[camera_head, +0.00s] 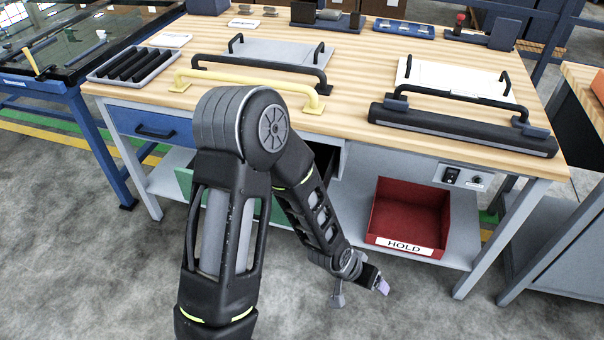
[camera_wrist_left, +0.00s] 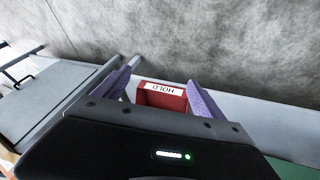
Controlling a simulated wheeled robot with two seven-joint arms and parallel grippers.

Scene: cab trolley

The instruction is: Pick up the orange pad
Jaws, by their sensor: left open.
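I cannot make out an orange pad for certain in either view. My left gripper (camera_head: 381,286) hangs low in front of the workbench in the head view, left of and below the red HOLD bin. In the left wrist view its two purple fingers stand apart, and the gripper (camera_wrist_left: 162,76) is open with nothing between the tips. The red HOLD bin (camera_wrist_left: 162,97) shows beyond the fingers there. In the head view the red bin (camera_head: 412,208) sits on the bench's lower shelf and looks empty. My right gripper is not in view.
The wooden workbench (camera_head: 345,70) carries a yellow handle bar (camera_head: 245,87), black handle bars and a tray of black bars (camera_head: 133,66). An open drawer lies partly behind my arm. An orange object (camera_head: 598,85) is cut off at the right edge. The grey floor in front is clear.

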